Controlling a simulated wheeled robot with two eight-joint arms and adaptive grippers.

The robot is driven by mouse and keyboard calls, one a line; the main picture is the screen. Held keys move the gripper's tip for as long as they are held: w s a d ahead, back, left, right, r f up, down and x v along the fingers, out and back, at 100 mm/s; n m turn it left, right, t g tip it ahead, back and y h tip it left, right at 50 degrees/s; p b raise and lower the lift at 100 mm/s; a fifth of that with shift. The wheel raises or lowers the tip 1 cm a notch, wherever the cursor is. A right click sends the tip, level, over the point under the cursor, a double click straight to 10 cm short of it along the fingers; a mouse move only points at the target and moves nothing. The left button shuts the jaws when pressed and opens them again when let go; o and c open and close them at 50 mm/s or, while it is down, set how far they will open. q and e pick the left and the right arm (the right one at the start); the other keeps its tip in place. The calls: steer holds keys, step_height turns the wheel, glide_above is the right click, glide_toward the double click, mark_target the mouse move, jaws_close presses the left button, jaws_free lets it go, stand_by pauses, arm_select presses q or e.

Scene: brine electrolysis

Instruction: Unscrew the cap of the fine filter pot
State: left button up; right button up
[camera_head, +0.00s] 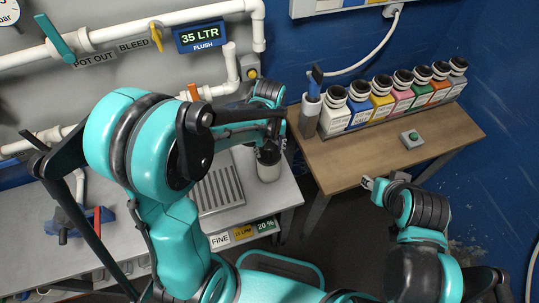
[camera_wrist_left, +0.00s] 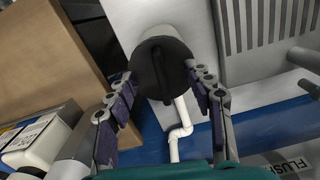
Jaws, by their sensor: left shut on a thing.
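The fine filter pot (camera_head: 268,171) is a pale upright cylinder near the right end of the grey bench, with a dark cap (camera_head: 269,155) at its top. In the left wrist view the round black cap (camera_wrist_left: 160,68) with a raised bar across it sits between my finger pads, and part of the pale pot (camera_wrist_left: 163,33) shows behind it. My left gripper (camera_head: 271,138) comes down from above and is shut on the cap. Whether there is a gap between cap and pot is not visible. My right gripper (camera_head: 372,184) is away from the pot, by the wooden table's front edge, its fingers too small to judge.
A slotted drain plate (camera_head: 218,189) lies left of the pot. White pipes (camera_head: 170,18) with valves run behind the bench.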

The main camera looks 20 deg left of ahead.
arm_select(q)
steer(key=shift+s+f+n, duration=0.1)
steer(key=shift+f+n, duration=0.1)
steer(key=shift+n, duration=0.1)
steer(key=n, duration=0.4)
steer(key=shift+n+b, duration=0.3)
steer(key=shift+a+n, duration=0.1)
steer(key=shift+n, duration=0.5)
steer(key=n, duration=0.3)
steer(key=shift+n, duration=0.4)
steer(key=shift+n+b, duration=0.3)
steer(key=shift+n, duration=0.6)
